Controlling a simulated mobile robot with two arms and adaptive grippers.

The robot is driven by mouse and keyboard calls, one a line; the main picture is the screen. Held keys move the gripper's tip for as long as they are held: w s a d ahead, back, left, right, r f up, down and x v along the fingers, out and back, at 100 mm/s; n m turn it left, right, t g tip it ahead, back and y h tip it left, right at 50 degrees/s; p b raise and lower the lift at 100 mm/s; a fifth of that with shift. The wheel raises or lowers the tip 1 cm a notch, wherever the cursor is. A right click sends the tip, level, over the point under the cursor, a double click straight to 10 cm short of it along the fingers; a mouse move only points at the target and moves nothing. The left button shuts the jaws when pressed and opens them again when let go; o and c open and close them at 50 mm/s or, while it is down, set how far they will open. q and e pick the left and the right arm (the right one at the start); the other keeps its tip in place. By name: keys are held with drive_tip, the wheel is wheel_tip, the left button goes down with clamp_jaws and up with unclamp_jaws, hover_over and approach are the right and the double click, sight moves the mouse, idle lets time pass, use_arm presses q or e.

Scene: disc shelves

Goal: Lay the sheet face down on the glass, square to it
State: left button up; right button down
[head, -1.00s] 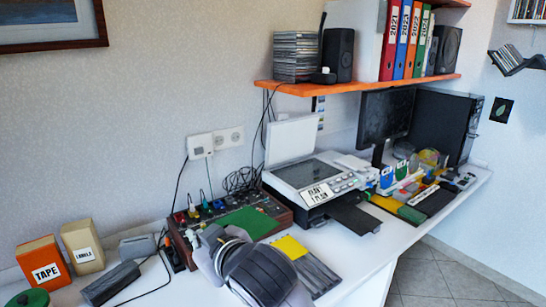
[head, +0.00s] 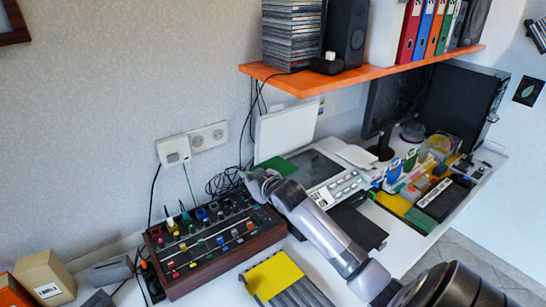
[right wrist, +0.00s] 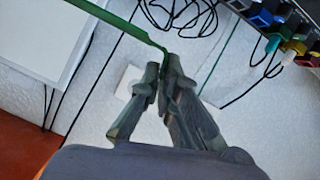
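The green sheet (head: 277,167) is up off the table at the left edge of the scanner (head: 347,188). Its green side shows from above. My right gripper (head: 262,179) is at the sheet's near left edge. In the right wrist view the fingers (right wrist: 163,70) are shut on the end of the sheet (right wrist: 122,24), which appears nearly edge-on as a thin green band. The white lid (head: 287,130) stands open behind. My left gripper is out of view.
A mixer (head: 210,245) with cables and knobs stands left of the scanner. A yellow sheet (head: 276,274) lies on a grey rack in front. An orange shelf (head: 372,73) hangs above. A monitor (head: 392,103) and small desk items stand to the right.

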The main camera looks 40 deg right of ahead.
drive_tip(key=shift+m+h, duration=0.4)
drive_tip(key=shift+h, duration=0.1)
drive_tip(key=d, duration=0.4)
drive_tip(key=d+p, duration=0.1)
drive_tip(key=d, duration=0.1)
drive_tip(key=shift+s+d+f, duration=0.15)
drive_tip(key=shift+d+f, duration=0.15)
drive_tip(key=shift+d, duration=0.05)
drive_tip(key=shift+s+d, duration=0.25)
drive_tip(key=shift+d, duration=0.95)
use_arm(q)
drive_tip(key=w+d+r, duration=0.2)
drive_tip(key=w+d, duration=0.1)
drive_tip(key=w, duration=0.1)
use_arm(e)
drive_tip(key=shift+d+f, duration=0.1)
use_arm(q)
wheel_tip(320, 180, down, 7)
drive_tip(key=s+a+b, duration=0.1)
drive_tip(key=b, duration=0.6)
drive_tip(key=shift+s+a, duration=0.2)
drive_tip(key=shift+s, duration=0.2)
use_arm(e)
wheel_tip(320, 180, down, 7)
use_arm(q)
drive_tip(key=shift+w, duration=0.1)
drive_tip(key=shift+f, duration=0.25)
use_arm(e)
drive_tip(key=shift+f, duration=0.4)
